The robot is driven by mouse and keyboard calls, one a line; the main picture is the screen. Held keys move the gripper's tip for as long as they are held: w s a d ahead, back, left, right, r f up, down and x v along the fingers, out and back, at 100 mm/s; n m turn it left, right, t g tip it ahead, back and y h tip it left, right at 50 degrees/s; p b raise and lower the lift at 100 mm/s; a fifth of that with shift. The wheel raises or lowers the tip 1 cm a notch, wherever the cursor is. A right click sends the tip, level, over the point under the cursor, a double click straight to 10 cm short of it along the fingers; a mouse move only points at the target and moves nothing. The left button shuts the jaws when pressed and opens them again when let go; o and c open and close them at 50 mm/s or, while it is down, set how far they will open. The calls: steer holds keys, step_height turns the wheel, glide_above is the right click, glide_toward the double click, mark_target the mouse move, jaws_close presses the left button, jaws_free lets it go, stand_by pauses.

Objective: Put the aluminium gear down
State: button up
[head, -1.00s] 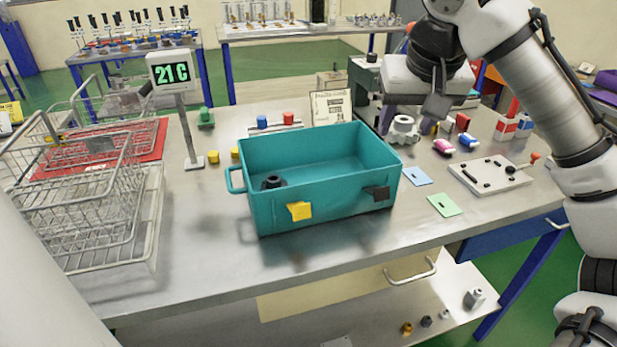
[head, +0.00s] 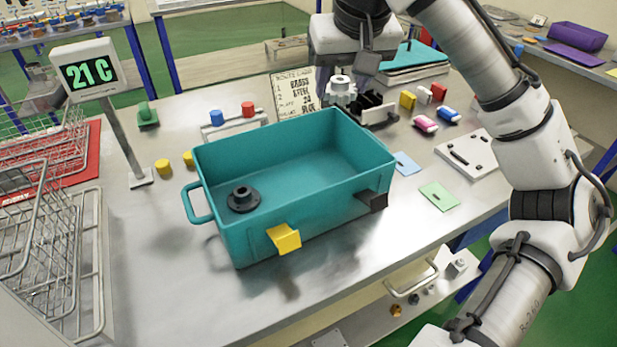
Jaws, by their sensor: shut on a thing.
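The aluminium gear (head: 341,90) is a pale grey toothed wheel with a hub on top. My gripper (head: 345,84) points down at the back of the table and is shut on the gear. The gear appears just behind the far rim of a teal bin (head: 310,222). I cannot tell how high it is above the table, as the rim is close to its lower edge. A black flanged part (head: 242,199) sits inside the bin at the left.
A black holder (head: 378,110) stands right of the gear. Several coloured blocks (head: 425,124) lie further right, near a white plate (head: 470,155). A sign (head: 295,95) stands behind the bin; a temperature display (head: 88,72) and wire baskets (head: 40,235) are at left.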

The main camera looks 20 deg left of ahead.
mark_target(333, 180)
step_height(333, 180, down, 18)
steer(key=shift+f, duration=0.2)
steer(key=shift+f, duration=0.1)
steer(key=o, duration=1)
steer(key=v, duration=1.2)
